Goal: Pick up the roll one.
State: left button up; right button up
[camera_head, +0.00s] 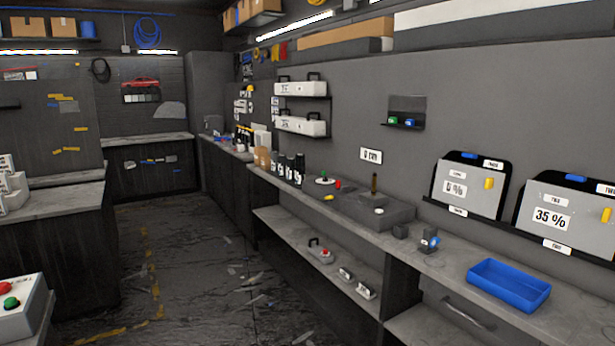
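I cannot tell any thing in view as roll one. Two white cases with black handles, the upper case (296,89) and the lower case (298,125), sit on wall shelves above the bench, with labels too small to read. A grey panel marked "0 %" (468,190) and a grey panel marked "35 %" (566,222) lean on the right wall, each with a yellow piece on it. Neither of my grippers is in view.
A long grey bench (470,255) runs along the right wall, bearing a blue tray (509,287), dark bottles (290,168) and small tools. A box with red and green buttons (22,308) stands at lower left. The floor (190,260) between is open, littered with scraps.

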aim_at(282, 158)
jog(key=i+u, duration=0.15)
jog(key=i, duration=0.3)
jog(key=i+u, duration=0.2)
jog(key=i, duration=0.25)
jog(key=i+l+u, duration=0.15)
jog(key=i, duration=0.3)
jog(key=i+l+u, duration=0.15)
jog(key=i, duration=0.3)
jog(key=i+j, duration=0.1)
jog(key=i, duration=0.5)
jog(key=i+j+z, duration=0.15)
jog(key=i, duration=0.45)
jog(key=i+j, duration=0.15)
jog(key=i, duration=0.4)
jog(key=l+z, duration=0.05)
